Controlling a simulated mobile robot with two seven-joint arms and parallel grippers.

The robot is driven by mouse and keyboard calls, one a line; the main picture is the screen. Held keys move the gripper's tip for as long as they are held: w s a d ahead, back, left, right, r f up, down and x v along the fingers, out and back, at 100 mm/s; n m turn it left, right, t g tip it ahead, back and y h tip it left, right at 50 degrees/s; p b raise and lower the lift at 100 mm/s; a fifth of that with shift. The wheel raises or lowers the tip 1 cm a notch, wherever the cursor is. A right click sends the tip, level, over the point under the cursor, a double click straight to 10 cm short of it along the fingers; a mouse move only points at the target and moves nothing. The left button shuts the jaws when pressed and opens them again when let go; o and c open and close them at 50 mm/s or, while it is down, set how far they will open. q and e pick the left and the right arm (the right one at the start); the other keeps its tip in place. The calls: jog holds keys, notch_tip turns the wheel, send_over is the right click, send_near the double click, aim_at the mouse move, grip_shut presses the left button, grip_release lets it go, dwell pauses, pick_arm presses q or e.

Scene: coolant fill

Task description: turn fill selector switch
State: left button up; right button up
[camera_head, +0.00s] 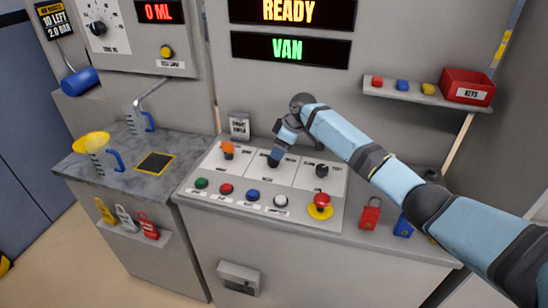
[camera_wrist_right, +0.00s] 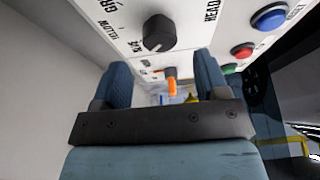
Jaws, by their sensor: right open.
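The control panel (camera_head: 240,180) has three switch sections on its sloped top. An orange-handled switch (camera_head: 228,149) is in the left section, a black knob (camera_head: 272,162) in the middle one and another black knob (camera_head: 321,170) in the right one. Which is the fill selector cannot be read. My right gripper (camera_head: 278,155) is over the middle section, close to its knob. In the right wrist view, the open gripper (camera_wrist_right: 162,75) has nothing between its fingers. A black knob (camera_wrist_right: 159,32) with colour-word labels lies just above the fingertips, and the orange switch (camera_wrist_right: 171,78) shows beyond them. My left gripper is out of view.
Green, red, blue and white buttons and a red emergency stop (camera_head: 320,201) line the panel's front. Padlocks (camera_head: 370,213) are to the right, below my right arm. Jugs (camera_head: 96,150) stand on the left counter. Displays read READY (camera_head: 289,11) and VAN (camera_head: 288,49).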

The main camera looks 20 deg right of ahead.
aim_at(273, 162)
jog(key=x, duration=0.5)
jog(key=shift+a+f, duration=0.1)
jog(key=shift+f, duration=0.1)
jog(key=c, duration=0.9)
